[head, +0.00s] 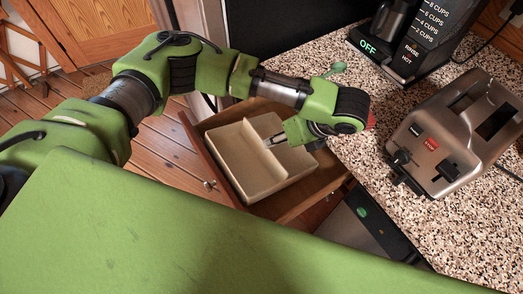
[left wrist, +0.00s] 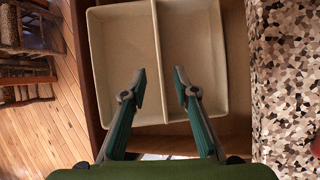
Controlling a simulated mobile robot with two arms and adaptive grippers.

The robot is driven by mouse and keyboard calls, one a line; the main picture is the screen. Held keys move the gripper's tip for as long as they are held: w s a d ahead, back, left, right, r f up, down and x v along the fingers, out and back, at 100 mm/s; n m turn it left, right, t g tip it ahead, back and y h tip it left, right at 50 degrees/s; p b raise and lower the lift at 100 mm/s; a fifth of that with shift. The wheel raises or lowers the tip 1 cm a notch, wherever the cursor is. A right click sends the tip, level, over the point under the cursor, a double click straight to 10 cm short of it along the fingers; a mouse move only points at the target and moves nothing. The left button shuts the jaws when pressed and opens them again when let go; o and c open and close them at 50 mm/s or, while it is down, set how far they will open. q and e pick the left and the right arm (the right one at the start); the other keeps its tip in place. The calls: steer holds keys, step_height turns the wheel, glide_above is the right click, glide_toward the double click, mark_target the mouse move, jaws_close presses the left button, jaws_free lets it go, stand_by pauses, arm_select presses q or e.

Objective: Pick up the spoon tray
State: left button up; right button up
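The spoon tray (head: 232,165) is a beige, open box with a divider making two compartments. It sits inside a pulled-out wooden drawer (head: 200,158) below the counter. It also shows in the left wrist view (left wrist: 120,55), and both compartments look empty there. My left gripper (head: 271,141) is at the tray's counter side, pointing in over it. In the left wrist view my left gripper (left wrist: 158,78) is open, with one finger on each side of the divider's line. Nothing is between the fingers. Whether they touch the tray I cannot tell. My right gripper is not in view.
The speckled counter (head: 350,150) lies right of the drawer, close to my left arm. A toaster (head: 455,130) and a coffee maker (head: 400,40) stand on it. A wooden plank floor (head: 160,150) is left of the drawer.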

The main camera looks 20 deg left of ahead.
mark_target(264, 150)
arm_select(q)
steer(key=p+x, duration=0.1)
steer(key=x, duration=0.3)
steer(key=shift+a+f, duration=0.2)
steer(key=shift+f, duration=0.15)
steer(key=x, duration=0.2)
steer(key=p+x, duration=0.1)
steer(key=shift+s+a+f, duration=0.1)
steer(key=shift+s+f, duration=0.05)
steer(key=shift+f, duration=0.15)
steer(key=shift+a+f, duration=0.1)
steer(key=shift+f, duration=0.1)
jaws_close()
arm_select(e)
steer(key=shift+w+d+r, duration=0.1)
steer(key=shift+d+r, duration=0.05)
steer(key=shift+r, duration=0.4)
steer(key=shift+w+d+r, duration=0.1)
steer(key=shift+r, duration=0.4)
